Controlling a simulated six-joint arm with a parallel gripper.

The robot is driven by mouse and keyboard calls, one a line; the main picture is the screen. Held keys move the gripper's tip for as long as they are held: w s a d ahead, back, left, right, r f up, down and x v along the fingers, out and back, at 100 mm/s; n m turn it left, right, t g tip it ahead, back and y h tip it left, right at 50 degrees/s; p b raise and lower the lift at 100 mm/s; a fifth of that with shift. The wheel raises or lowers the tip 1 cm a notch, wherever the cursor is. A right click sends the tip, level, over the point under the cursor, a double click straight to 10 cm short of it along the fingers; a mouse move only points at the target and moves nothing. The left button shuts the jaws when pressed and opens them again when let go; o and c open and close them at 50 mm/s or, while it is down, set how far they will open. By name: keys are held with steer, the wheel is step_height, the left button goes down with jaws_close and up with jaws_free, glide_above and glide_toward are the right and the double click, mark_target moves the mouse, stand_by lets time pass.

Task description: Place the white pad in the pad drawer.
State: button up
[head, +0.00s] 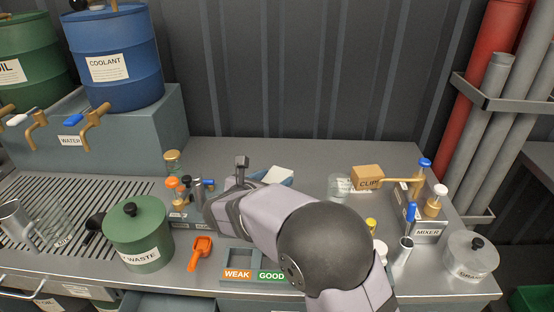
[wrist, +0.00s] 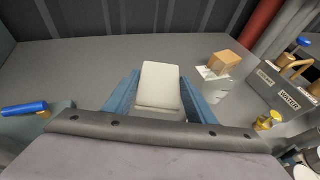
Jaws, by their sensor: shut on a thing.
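The near end of the white pad runs down to my gripper's dark edge.
A green waste can (head: 140,238) and an orange scoop (head: 201,252) stand left of my arm. The weak and good trays (head: 258,260) lie at the bench front. A clip box (head: 367,178), a mixer (head: 428,228) and a clear lidded jar (head: 470,256) stand right.

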mark_target(273, 180)
step_height(273, 180, up, 8)
steer(key=p, duration=0.8)
steer(key=shift+a, duration=0.1)
stand_by(0.4)
